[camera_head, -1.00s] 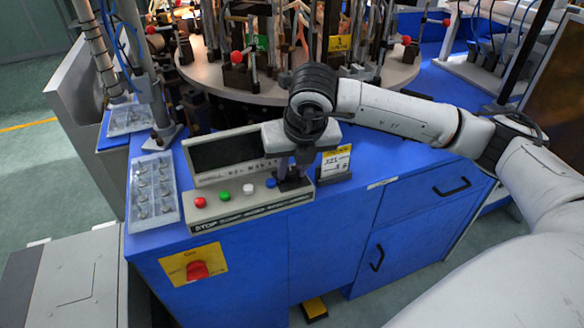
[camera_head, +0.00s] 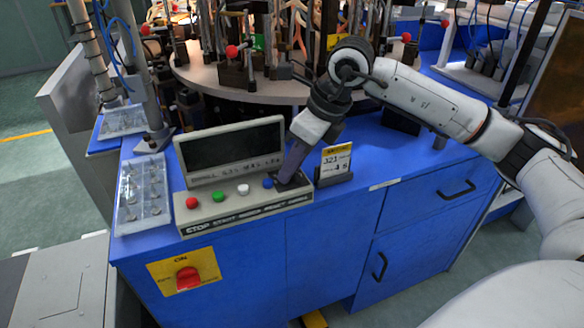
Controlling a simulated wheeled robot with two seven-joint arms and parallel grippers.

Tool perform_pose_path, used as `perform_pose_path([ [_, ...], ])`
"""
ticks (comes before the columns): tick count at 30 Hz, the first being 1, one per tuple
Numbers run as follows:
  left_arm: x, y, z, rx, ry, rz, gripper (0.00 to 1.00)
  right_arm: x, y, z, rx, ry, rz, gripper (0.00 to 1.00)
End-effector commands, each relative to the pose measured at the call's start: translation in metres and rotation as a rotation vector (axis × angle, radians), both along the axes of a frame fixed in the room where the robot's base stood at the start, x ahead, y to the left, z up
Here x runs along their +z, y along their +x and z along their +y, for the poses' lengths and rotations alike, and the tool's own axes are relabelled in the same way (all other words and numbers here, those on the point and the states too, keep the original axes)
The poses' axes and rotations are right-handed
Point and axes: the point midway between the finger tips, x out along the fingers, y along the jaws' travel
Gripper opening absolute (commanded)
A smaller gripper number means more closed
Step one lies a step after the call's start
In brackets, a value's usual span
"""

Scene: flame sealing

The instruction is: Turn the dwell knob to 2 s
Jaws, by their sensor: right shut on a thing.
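The control box (camera_head: 245,207) stands on the blue bench, with a dark screen (camera_head: 235,148) at its back. Its sloping front has a red button (camera_head: 192,202), a green button (camera_head: 218,196), a white button (camera_head: 243,189) and a blue button (camera_head: 268,183) in a row. My right gripper (camera_head: 283,180) reaches down at a slant to the right end of this row, just right of the blue button. It is shut on the dwell knob, which its fingers hide. I cannot read the knob's setting. My left gripper is not in view.
A yellow-topped card (camera_head: 336,160) stands close to the right of my right gripper. A clear tray of small parts (camera_head: 143,194) lies left of the box. A red switch (camera_head: 188,278) is on the bench front. A round turntable (camera_head: 205,77) stands behind.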

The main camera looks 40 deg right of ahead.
Motion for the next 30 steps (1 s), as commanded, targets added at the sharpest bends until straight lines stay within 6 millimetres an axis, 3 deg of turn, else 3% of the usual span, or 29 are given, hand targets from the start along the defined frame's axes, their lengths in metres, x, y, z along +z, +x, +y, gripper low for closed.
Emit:
perform_pose_path([
  [30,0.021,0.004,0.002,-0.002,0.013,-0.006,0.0,0.002,0.008,-0.004,0.895,0.001,-0.002,0.02],
])
